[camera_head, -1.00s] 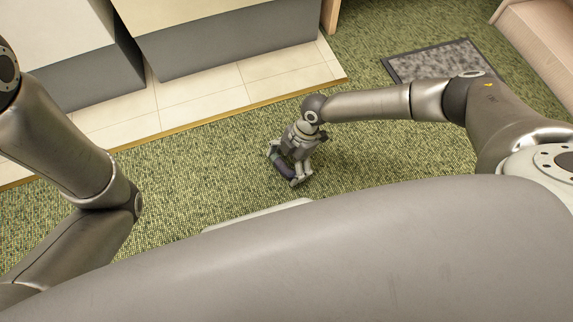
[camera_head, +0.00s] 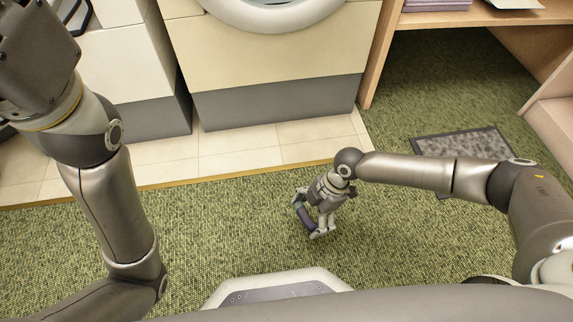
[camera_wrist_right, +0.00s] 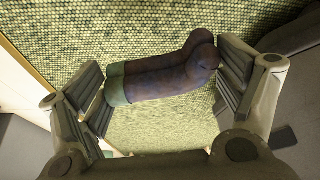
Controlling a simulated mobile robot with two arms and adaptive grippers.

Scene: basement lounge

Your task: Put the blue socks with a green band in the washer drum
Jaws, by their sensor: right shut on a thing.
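The blue socks with a green band (camera_wrist_right: 165,75) are a dark blue-purple bundle with a pale green band at the left end in the right wrist view. My right gripper (camera_head: 311,220) is shut on them, one finger at each end, above the green carpet. In the head view the socks (camera_head: 305,217) show as a small dark strip between the fingers. The washer (camera_head: 275,67) stands at the top of the head view, its round pale ring (camera_head: 277,18) cut by the frame edge. The drum's inside is hidden. My left gripper is out of view; only its arm shows at left.
Another pale machine (camera_head: 128,60) stands left of the washer. A tiled strip (camera_head: 240,160) runs along their dark bases. At right are a wooden shelf (camera_head: 480,17) with folded purple cloth (camera_head: 436,5) and a grey mat (camera_head: 460,143). The carpet around my right gripper is clear.

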